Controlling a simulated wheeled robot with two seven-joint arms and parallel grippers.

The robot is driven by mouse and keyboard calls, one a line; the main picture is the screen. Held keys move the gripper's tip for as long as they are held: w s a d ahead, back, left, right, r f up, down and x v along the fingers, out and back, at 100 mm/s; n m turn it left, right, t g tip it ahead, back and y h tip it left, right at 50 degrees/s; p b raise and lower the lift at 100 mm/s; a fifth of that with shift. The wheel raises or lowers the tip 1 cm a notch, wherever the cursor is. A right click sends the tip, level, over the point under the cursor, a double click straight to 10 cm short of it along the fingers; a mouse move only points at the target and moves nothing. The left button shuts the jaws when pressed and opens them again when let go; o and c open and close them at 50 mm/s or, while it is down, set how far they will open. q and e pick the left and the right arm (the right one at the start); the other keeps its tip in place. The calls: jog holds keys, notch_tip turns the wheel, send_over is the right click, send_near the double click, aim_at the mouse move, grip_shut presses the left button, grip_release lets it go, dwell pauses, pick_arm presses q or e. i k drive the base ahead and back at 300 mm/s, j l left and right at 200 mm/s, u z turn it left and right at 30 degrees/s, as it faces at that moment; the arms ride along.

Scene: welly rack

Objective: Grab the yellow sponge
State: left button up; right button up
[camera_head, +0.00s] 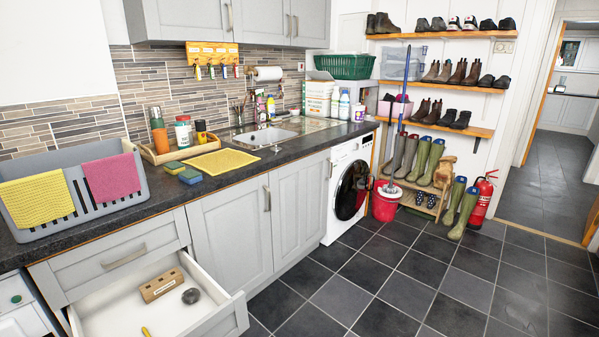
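Another yellow cloth (33,200) hangs over the grey rack on the left. Neither of my grippers is in view.
The grey rack (92,209) also carries a pink cloth (112,177). A wooden tray (158,156) with bottles stands behind the sponges. An open drawer (213,284) below juts out, holding a wooden block (161,285) and a dark scrubber (191,296).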

aim_at(173, 167)
jog(key=u, duration=1.05)
